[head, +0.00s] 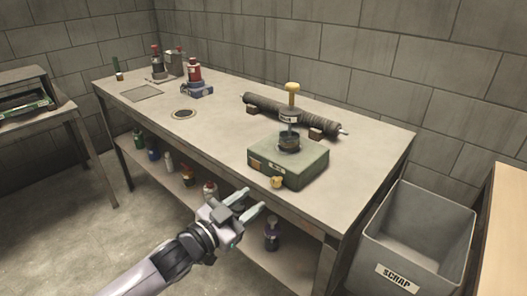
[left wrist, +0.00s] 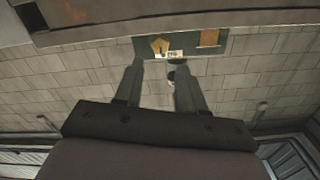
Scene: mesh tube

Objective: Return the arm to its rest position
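My left gripper (head: 255,198) is in front of the workbench's front edge, over the lower-shelf area in the head view. Its two fingers are apart with nothing between them. The left wrist view also shows the open, empty fingers (left wrist: 157,68). The workbench (head: 225,128) stands ahead of it. A green box (head: 288,168) with a dark round cup and a yellow-knobbed plunger (head: 292,92) sits on the bench, beyond the gripper. The green box's front (left wrist: 185,46) shows past the fingers in the left wrist view. My right gripper is not in view.
A dark mesh tube (head: 290,112) lies on blocks behind the green box. Bottles (head: 194,74) stand at the bench's far left. Several bottles (head: 169,161) stand on the lower shelf. A grey scrap bin (head: 412,240) is at right. Floor at left is clear.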

